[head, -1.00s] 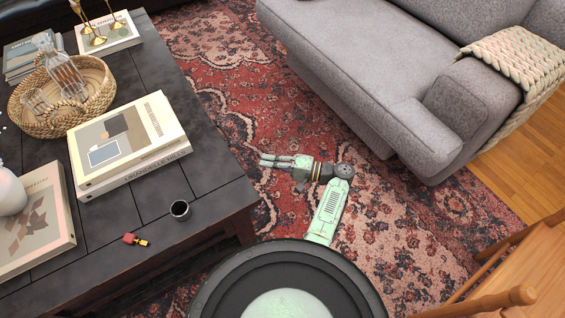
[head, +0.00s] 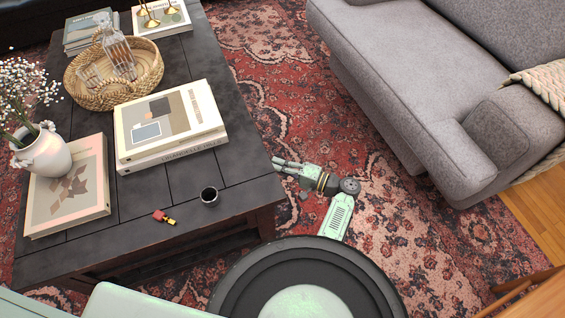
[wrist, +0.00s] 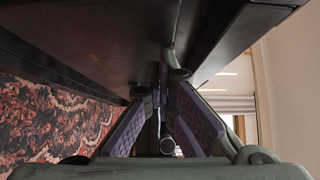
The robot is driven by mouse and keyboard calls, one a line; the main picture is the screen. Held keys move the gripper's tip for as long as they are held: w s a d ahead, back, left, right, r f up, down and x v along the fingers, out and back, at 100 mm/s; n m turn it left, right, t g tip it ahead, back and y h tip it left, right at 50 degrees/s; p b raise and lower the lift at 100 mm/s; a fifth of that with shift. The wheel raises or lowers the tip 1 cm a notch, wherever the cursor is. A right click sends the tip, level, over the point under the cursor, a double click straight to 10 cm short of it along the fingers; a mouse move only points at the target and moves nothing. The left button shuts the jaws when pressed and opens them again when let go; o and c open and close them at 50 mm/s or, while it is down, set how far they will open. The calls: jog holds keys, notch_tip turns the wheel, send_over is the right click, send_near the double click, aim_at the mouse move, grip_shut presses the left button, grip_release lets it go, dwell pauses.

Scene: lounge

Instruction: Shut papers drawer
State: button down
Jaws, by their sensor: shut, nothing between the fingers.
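The dark wooden coffee table (head: 237,194) stands at the left in the head view. No papers drawer can be made out for certain there. My gripper (head: 276,163) is at the table's right edge, its tips close against or partly behind that edge. In the wrist view my gripper (wrist: 164,78) has its purple-padded fingers converging, shut and empty. Dark wooden panels (wrist: 85,35) of the table fill the upper part of that view, close to the fingertips. I cannot tell which panel is the drawer, or whether the fingertips touch it.
The grey sofa (head: 400,95) stands right of my arm, with patterned rug (head: 300,115) between it and the table. Books (head: 172,125), a wicker tray (head: 150,85), a vase (head: 45,150) and a dark cup (head: 209,197) stand on the table. A wooden chair (head: 530,298) is at lower right.

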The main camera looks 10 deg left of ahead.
jog(key=s+a, duration=0.2)
jog(key=shift+a+p, duration=0.3)
jog(key=shift+a, duration=0.1)
jog(key=s+d, duration=0.2)
jog(key=d, duration=1)
jog(key=shift+d, duration=0.1)
